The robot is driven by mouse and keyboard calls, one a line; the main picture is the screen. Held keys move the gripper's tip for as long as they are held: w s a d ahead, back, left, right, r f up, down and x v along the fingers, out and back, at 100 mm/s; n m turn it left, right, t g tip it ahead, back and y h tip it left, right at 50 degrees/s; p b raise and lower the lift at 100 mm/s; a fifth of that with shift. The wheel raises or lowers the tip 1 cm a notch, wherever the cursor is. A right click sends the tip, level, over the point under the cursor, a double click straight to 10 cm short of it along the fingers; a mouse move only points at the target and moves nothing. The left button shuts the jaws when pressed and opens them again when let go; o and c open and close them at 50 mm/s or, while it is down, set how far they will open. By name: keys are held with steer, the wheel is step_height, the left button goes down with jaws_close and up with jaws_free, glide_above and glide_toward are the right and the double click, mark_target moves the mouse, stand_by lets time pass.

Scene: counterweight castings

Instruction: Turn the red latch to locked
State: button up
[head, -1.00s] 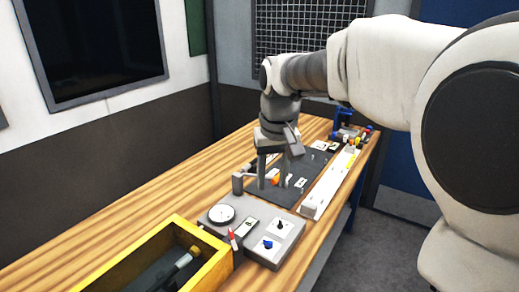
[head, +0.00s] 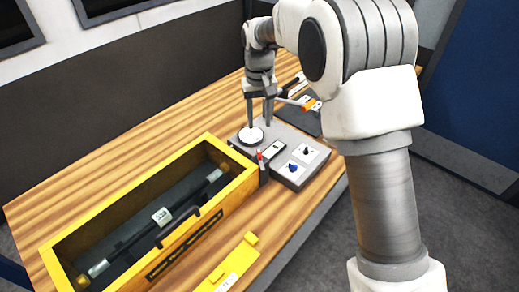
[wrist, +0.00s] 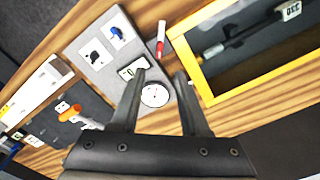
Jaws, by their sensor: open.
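A small red piece with a white part (head: 260,157) stands at the edge of the grey panel (head: 288,178), beside the yellow box. It also shows in the wrist view (wrist: 160,47), just past my fingertips. It is the only clearly red part on the panel; its latch position is too small to read. My gripper (head: 259,124) is open and empty, pointing down above the white round dial (head: 250,136). In the wrist view, my gripper's fingers (wrist: 161,75) stand apart, with the dial (wrist: 155,95) between them.
The panel also carries a blue knob (head: 293,168) and a black knob (head: 308,152). An open yellow box (head: 215,214) holding a dark tool stands left of it. A dark mat with an orange item (head: 310,103) lies behind. Bare wood (head: 120,150) lies at the back left.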

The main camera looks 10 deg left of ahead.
mark_target(259, 153)
step_height(259, 153, down, 13)
steer(key=shift+r+p, duration=0.15)
steer(key=shift+p, duration=0.65)
jaws_close()
